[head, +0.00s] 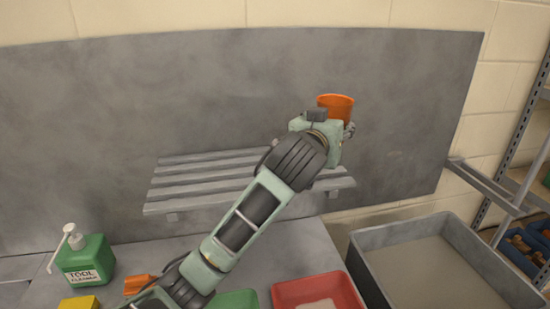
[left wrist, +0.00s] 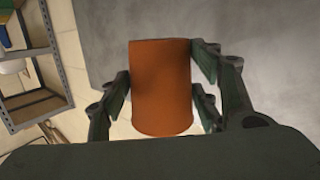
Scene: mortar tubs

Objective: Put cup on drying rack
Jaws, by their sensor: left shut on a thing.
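An orange cup (head: 336,104) is held above the right end of the grey slatted drying rack (head: 190,180), which is fixed to the grey wall panel. My left gripper (head: 347,128) is shut on the cup. In the left wrist view the cup (left wrist: 162,88) sits between the dark fingers of the gripper (left wrist: 165,92). My left arm hides the middle and part of the right side of the rack. I cannot tell the gap between cup and slats. My right gripper is not in view.
A green cleaner bottle (head: 84,261) stands at the left on the counter, with a yellow block (head: 79,303) in front. A red tub (head: 318,291) and a large grey tub (head: 440,262) are at the lower right. The rack's left slats are bare.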

